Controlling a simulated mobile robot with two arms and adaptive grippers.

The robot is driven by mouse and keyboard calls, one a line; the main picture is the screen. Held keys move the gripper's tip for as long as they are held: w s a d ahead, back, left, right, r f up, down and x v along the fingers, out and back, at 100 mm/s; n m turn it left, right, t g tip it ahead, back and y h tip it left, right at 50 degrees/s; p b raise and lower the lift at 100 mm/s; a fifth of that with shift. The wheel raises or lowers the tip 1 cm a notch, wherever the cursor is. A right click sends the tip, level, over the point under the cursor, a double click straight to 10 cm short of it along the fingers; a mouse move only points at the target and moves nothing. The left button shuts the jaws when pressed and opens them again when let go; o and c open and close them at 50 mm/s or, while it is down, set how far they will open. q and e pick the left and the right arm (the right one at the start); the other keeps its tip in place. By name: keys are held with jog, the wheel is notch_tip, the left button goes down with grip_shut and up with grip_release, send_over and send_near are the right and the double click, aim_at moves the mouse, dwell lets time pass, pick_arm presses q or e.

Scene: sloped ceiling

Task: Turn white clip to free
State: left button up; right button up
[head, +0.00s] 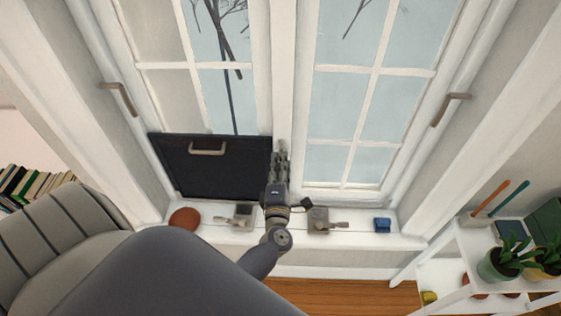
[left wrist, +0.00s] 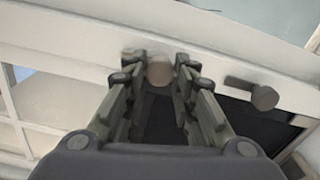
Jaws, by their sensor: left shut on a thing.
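My left gripper (head: 281,155) is at the middle window post, beside the right edge of a black panel (head: 188,172) with a pale handle. In the left wrist view, its two fingers (left wrist: 160,75) are closed around a small round tan-white knob, apparently the white clip (left wrist: 160,70), against the white frame. The fingers hide much of the clip, so its angle cannot be read. The black panel (left wrist: 265,123) shows just behind the fingers. A darker brown knob (left wrist: 263,97) sticks out to the right of the gripper, apart from it. My right gripper is not in view.
The sill holds a red-brown round object (head: 184,218), two grey metal fittings with levers (head: 240,215) (head: 320,221) and a blue block (head: 382,225). A white shelf (head: 455,248) with potted plants stands at right. A grey striped chair (head: 60,245) is at left.

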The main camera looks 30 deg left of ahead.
pick_arm(q)
jog(key=shift+m, duration=0.4)
jog(key=o, duration=1.1)
jog(key=v, duration=1.2)
jog(key=shift+d+f, duration=0.1)
